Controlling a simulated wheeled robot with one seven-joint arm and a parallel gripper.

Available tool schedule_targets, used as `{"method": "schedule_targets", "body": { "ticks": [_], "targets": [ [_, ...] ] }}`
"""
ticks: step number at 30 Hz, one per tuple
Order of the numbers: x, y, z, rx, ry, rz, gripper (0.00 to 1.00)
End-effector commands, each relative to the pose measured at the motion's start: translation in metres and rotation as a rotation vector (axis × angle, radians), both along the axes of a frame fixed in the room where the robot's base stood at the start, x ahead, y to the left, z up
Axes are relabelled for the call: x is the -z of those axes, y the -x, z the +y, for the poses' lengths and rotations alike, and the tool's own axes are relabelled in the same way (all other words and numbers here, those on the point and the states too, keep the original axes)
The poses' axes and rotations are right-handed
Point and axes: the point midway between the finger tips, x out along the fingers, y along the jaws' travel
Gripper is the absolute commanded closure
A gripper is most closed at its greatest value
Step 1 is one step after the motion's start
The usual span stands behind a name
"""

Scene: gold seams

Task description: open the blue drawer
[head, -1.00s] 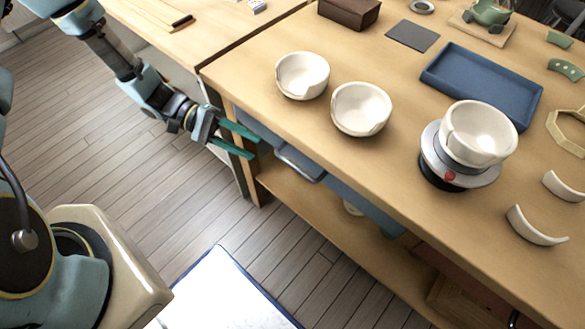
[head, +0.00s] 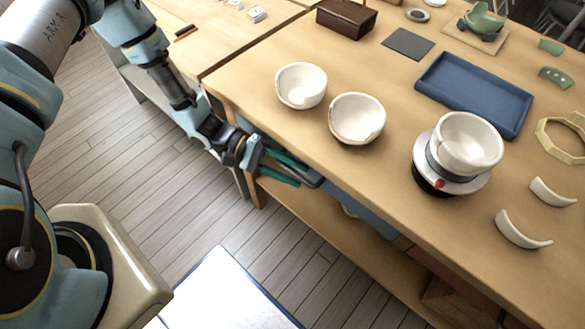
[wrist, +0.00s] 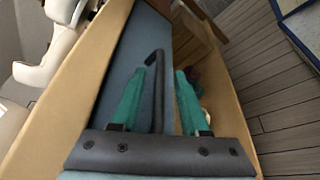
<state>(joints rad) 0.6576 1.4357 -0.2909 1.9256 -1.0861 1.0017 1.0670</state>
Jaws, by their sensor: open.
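The blue drawer (head: 372,219) sits under the front edge of the wooden table, partly hidden by the tabletop and my arm. Its blue front (wrist: 148,38) also shows in the wrist view. My gripper (head: 304,177) is open at the drawer's left part, just below the table edge. In the wrist view, the green fingers of my gripper (wrist: 160,72) lie on either side of the dark bar handle (wrist: 157,95). The handle runs between them, with a gap visible to the right finger. Contact with the left finger is unclear.
On the tabletop (head: 270,118) stand two white bowls (head: 357,119), another bowl (head: 466,143) on a round stand, and a blue tray (head: 474,95). A lower shelf (head: 320,236) runs under the drawer. A white, blue-edged panel (head: 225,292) lies on the floor. Floor in front is otherwise clear.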

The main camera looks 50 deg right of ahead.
Motion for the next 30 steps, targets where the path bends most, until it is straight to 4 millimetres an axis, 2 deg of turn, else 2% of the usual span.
{"method": "schedule_targets", "body": {
  "ticks": [5, 17, 30],
  "targets": [
    [0.0002, -0.0002, -0.0001, 0.0, 0.0, 0.0, 0.55],
    [-0.0001, -0.0004, 0.0001, 0.0, 0.0, 0.0, 1.0],
    [0.0, -0.0005, 0.0001, 0.0, -0.001, 0.0, 1.0]
  ]
}}
